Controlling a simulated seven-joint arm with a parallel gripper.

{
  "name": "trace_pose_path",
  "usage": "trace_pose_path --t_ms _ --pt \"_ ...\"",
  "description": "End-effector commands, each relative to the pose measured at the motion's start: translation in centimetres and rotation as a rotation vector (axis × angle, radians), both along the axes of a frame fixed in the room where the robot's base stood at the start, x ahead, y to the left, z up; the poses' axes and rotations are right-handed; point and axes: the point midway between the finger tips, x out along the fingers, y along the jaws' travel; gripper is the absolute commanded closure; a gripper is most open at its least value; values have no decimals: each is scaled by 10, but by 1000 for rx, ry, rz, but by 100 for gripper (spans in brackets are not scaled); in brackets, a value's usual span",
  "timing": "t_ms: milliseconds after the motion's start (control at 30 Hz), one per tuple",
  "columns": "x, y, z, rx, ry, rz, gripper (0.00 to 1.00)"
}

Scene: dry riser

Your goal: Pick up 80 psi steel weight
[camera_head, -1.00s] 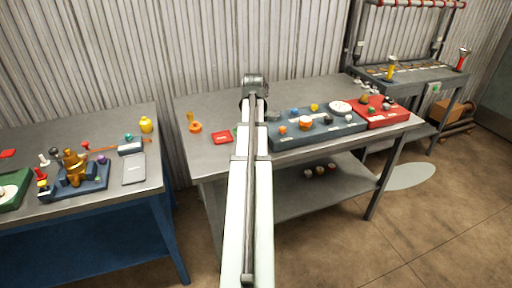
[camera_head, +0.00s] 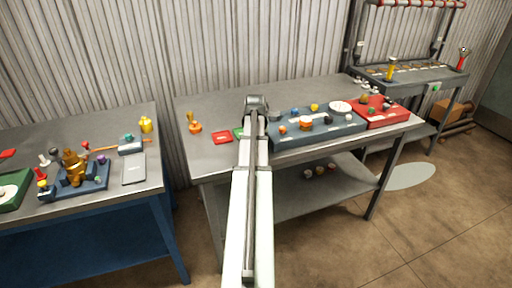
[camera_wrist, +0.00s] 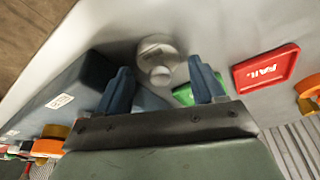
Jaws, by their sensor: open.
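A pale grey metal weight (camera_wrist: 157,48) with a round knob shows in the wrist view, standing on the metal tabletop; I cannot read any marking on it. My gripper (camera_wrist: 160,66) is open, its two blue fingers apart, with the weight's knob in the gap between their tips as seen from the wrist. I cannot tell how far the tips are from it. In the head view my own arm hides the gripper.
A red FAIL tray (camera_wrist: 266,68) and a green tray (camera_wrist: 184,95) lie beside the weight. A blue-grey block rack (camera_head: 318,131) with several small parts and a red tray (camera_head: 382,114) stand to the right. An orange-yellow item (camera_head: 194,124) stands at the left.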

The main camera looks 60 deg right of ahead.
Motion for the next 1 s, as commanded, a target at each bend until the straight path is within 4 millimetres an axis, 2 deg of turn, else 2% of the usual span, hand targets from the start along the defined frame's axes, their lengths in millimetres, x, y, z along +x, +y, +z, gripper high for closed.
trace_pose_path --t_ms 133,367,1000 --pt "1 -3 -10 1 0 0 32" --pt "2 -3 -11 0 0 0 33" --pt "2 -3 -10 -1 0 0 92"
